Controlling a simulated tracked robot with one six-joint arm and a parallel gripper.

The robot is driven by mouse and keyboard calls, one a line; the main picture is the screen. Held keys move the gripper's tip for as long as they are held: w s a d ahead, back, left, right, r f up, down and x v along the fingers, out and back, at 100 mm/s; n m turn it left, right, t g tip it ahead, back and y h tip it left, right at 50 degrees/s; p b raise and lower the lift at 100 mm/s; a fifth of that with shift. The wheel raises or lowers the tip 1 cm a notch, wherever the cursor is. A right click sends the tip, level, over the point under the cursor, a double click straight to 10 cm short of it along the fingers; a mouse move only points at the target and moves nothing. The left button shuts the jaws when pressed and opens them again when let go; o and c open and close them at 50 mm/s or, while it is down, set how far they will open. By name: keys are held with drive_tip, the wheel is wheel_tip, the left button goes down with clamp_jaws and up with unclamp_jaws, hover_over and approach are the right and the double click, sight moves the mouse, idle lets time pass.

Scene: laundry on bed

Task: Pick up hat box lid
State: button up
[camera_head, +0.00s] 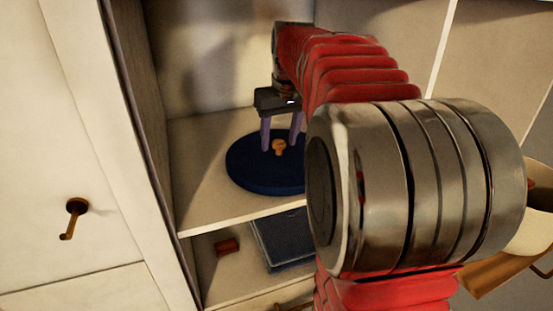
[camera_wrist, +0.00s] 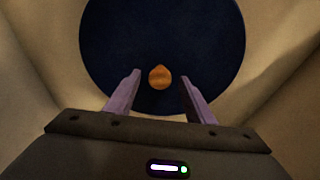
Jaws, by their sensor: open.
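The hat box lid (camera_head: 250,172) is a dark blue disc with a small orange-brown knob (camera_head: 278,146) at its middle. It lies on the upper shelf of an open cabinet. My gripper (camera_head: 282,148) is above the lid, pointing down, with its two purple fingers spread. In the wrist view the lid (camera_wrist: 160,30) fills the upper middle, and the knob (camera_wrist: 160,77) shows between and slightly beyond the open fingers (camera_wrist: 158,80). Nothing is held. The right part of the lid is hidden by my arm in the head view. I cannot tell whether the fingers touch the lid.
The shelf (camera_head: 205,213) has cabinet walls at the left and back. Below it are a dark blue flat box (camera_head: 285,240) and a small red-brown object (camera_head: 228,246). A cabinet door with a hook-like handle (camera_head: 74,212) is at the left. A pale rounded container (camera_head: 532,225) is at the right.

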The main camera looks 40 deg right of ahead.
drive_tip(key=shift+c, duration=0.5)
clamp_jaws()
